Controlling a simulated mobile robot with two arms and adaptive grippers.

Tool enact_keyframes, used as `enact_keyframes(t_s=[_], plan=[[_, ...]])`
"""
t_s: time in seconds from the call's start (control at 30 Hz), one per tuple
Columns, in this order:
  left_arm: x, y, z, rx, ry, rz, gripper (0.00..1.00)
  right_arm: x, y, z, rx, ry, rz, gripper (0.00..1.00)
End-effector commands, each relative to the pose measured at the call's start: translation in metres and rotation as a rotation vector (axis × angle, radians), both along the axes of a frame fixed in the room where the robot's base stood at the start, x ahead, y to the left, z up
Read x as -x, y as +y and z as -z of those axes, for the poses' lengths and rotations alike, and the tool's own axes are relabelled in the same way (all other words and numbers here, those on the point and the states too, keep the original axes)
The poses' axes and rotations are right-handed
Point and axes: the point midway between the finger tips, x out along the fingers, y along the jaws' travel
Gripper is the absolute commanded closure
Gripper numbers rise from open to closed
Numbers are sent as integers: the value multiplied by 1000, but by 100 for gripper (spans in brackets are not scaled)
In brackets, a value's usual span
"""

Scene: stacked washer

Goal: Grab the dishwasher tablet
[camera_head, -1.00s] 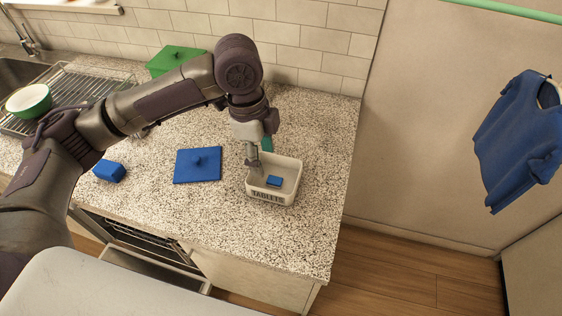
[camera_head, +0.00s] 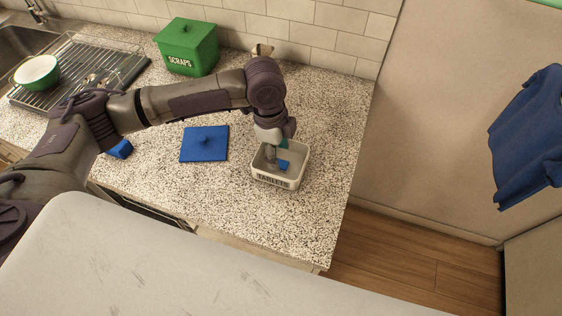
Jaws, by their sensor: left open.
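A small blue dishwasher tablet (camera_head: 284,165) lies inside an open white box (camera_head: 276,182) labelled "TABLETS" on the speckled counter. My left gripper (camera_head: 274,158) points down into the box from above, its fingers beside the tablet. It is open; the fingers are small here, and I cannot tell whether they touch the tablet. The arm and gripper hide part of the back of the box. My right gripper is not in view.
A blue lid with a knob (camera_head: 204,143) lies left of the box. A green "SCRAPS" bin (camera_head: 188,46) stands at the back, a drying rack (camera_head: 80,70) with a green bowl (camera_head: 37,72) at left. A blue block (camera_head: 120,149) sits near the front edge. Counter right of the box is clear.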

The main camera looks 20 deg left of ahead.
Motion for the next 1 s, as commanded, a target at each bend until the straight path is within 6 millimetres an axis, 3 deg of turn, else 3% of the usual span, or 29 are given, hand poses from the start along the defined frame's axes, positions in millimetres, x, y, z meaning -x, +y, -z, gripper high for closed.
enact_keyframes(t_s=[0.1, 0.23, 0.5, 0.57, 0.8, 1.0], plan=[[-1, -1, 17, -2, 4, 0, 42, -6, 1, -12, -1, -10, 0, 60], [-1, -3, 33, -1, 2, 1, 42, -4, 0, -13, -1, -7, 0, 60], [-2, -3, 38, 0, 0, 1, 42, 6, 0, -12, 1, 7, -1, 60], [-2, -3, 38, 0, 0, 1, 48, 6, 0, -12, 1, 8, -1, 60], [-2, -3, 37, 0, -1, 1, 88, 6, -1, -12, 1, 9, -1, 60], [-2, -3, 37, 0, -1, 1, 90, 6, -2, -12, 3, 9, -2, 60]])
